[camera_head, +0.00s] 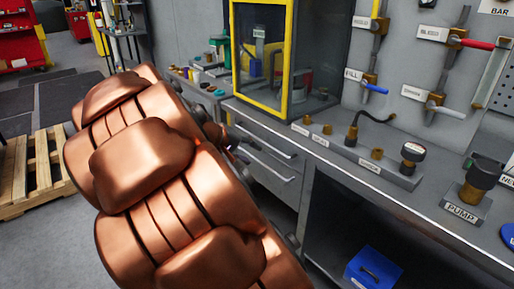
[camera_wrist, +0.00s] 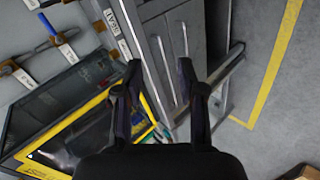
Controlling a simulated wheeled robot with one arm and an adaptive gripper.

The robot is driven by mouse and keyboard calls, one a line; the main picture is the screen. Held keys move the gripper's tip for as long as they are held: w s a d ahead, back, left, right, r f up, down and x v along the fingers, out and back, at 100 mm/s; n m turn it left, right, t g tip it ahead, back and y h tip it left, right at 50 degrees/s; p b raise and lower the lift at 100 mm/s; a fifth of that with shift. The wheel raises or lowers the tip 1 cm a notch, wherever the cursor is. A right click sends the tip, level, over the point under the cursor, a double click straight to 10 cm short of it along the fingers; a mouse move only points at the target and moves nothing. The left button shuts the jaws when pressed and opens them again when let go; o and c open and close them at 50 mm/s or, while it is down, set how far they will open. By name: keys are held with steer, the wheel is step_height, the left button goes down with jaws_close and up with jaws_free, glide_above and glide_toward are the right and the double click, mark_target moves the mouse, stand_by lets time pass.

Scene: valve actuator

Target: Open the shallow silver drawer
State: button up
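The bench's grey-silver drawer fronts face me in the head view. The upper, shallower drawer (camera_head: 268,139) has a long bar handle and looks closed, with a second drawer (camera_head: 268,172) below it. In the wrist view, which is turned sideways, the upper drawer (camera_wrist: 154,42) is the left panel and the lower drawer (camera_wrist: 196,30) is to its right, each with a bar handle. My gripper (camera_wrist: 160,70) is open and empty, its fingertips pointing at the drawer fronts. I cannot tell its exact distance from the handle. In the head view my copper arm hides most of my gripper.
A yellow-framed glass cabinet (camera_head: 288,65) stands on the bench above the drawers. The bench top (camera_head: 330,150) carries fittings and gauges. A blue box (camera_head: 372,268) sits in the open bay to the right. A wooden pallet (camera_head: 38,172) lies on the floor at left.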

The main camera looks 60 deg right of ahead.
mark_target(257, 139)
steer(key=w+d+f+h+b, duration=0.25)
steer(key=w+d+b, duration=0.2)
steer(key=d, duration=0.65)
steer(key=w+d+f+n+t+h+b, duration=0.35)
steer(key=w+d+f+n+b, duration=0.3)
steer(key=w+d+f, duration=0.9)
steer(key=shift+m+t, duration=0.25)
steer(key=shift+t, duration=0.2)
steer(key=shift+f+x, duration=0.15)
steer(key=shift+x, duration=1.85)
steer(key=shift+f+x, duration=0.15)
steer(key=shift+x, duration=1.8)
steer(key=shift+s, duration=0.2)
steer(key=shift+c, duration=0.3)
jaws_close()
